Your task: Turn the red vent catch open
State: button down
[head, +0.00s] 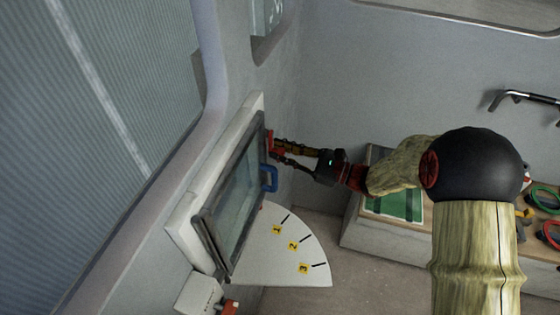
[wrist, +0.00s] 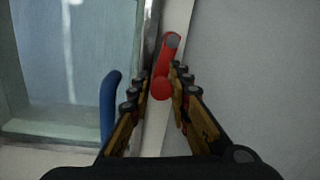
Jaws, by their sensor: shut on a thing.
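The red vent catch (head: 269,141) sits on the frame beside the upper right corner of the glazed vent (head: 237,205). In the wrist view the catch (wrist: 167,62) is a red lever with a grey tip, slanting up and slightly right from a round red end. My gripper (head: 276,151) reaches it from the right. In the wrist view my gripper's fingers (wrist: 161,78) stand on either side of the catch and are shut on its lower part. A blue handle (head: 269,179) is on the vent below the catch; it also shows in the wrist view (wrist: 109,104), left of the fingers.
A pale quarter-round plate (head: 262,262) marked 1, 2 and 3 lies below the vent. A bench (head: 372,237) at the right holds a green panel (head: 398,203) and coloured rings. A black handle (head: 520,97) is on the back wall. A box with a red part (head: 198,294) is below the vent.

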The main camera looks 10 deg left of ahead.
jog(key=shift+w+f+n+b, duration=0.2)
jog(key=shift+w+n+b, duration=0.15)
jog(key=shift+n+b, duration=0.75)
jog(key=c, duration=1.7)
grip_release()
jog(key=shift+w, duration=0.2)
jog(key=shift+d+r, duration=0.1)
jog(key=shift+d, duration=0.05)
jog(key=d, duration=0.4)
jog(key=s+d, duration=0.1)
jog(key=d, duration=0.2)
jog(key=d+f, duration=0.1)
jog(key=d, duration=0.3)
jog(key=shift+s+d+f, duration=0.1)
jog(key=shift+s+d, duration=0.15)
jog(key=shift+d, duration=0.1)
